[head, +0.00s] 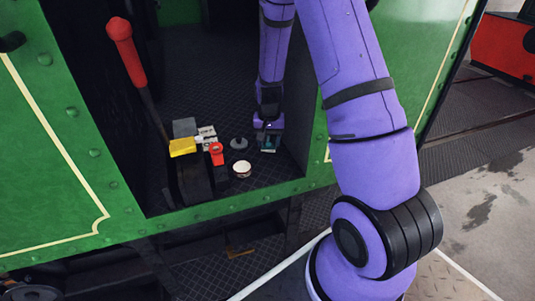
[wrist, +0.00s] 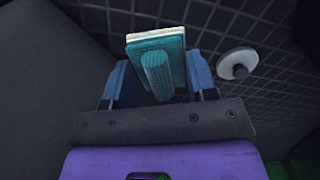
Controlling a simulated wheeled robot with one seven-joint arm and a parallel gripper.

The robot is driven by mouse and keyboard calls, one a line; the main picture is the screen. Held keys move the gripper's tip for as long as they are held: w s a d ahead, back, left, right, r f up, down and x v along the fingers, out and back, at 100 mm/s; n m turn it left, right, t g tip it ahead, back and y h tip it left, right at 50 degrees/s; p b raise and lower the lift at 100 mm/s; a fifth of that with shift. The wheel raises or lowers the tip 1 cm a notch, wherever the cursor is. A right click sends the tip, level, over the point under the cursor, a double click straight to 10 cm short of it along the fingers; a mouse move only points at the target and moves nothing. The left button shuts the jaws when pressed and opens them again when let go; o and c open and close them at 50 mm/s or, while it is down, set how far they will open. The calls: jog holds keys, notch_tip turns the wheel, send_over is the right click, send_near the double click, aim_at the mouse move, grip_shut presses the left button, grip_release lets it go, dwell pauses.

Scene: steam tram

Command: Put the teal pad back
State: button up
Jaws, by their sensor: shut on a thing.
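The teal pad (wrist: 172,44) is a flat rectangular block with a pale layer along its far edge and a round teal grip standing out of it. My gripper (wrist: 158,80), with blue fingers on both sides of that grip, is shut on the pad in the wrist view. In the head view my gripper (head: 268,128) reaches down inside the green tram's doorway, with the teal pad (head: 268,147) small and dark below it, close to the floor. I cannot tell whether the pad touches the floor.
A grey disc with a knob (head: 239,144) stands just left of my gripper; it also shows in the wrist view (wrist: 236,64). A white round tub (head: 242,169), a red item (head: 216,153) and a yellow block (head: 182,147) lie further left. A red-handled lever (head: 124,44) rises there.

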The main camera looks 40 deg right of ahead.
jog(key=shift+f, duration=3.25)
jog(key=o, duration=0.9)
notch_tip(320, 180, up, 12)
jog(key=shift+r, duration=0.1)
notch_tip(320, 180, up, 11)
jog(key=n+t, duration=0.1)
jog(key=n, duration=0.1)
send_over(269, 160)
jog(key=s+a, duration=0.3)
jog(key=a, duration=0.1)
jog(key=s+a+r+n+t, duration=0.2)
jog(key=s+a+r, duration=0.3)
jog(key=r, duration=0.5)
jog(key=s+a+r+n+t, duration=0.1)
jog(key=s+r, duration=0.3)
jog(key=s, duration=0.5)
jog(key=s+a+r+n+t, duration=0.1)
jog(key=s+a+r+n, duration=0.1)
jog(key=s, duration=0.7)
notch_tip(269, 160, up, 3)
jog(key=shift+s+a+f+n, duration=0.2)
jog(key=shift+s+a+n, duration=0.1)
jog(key=shift+a, duration=0.3)
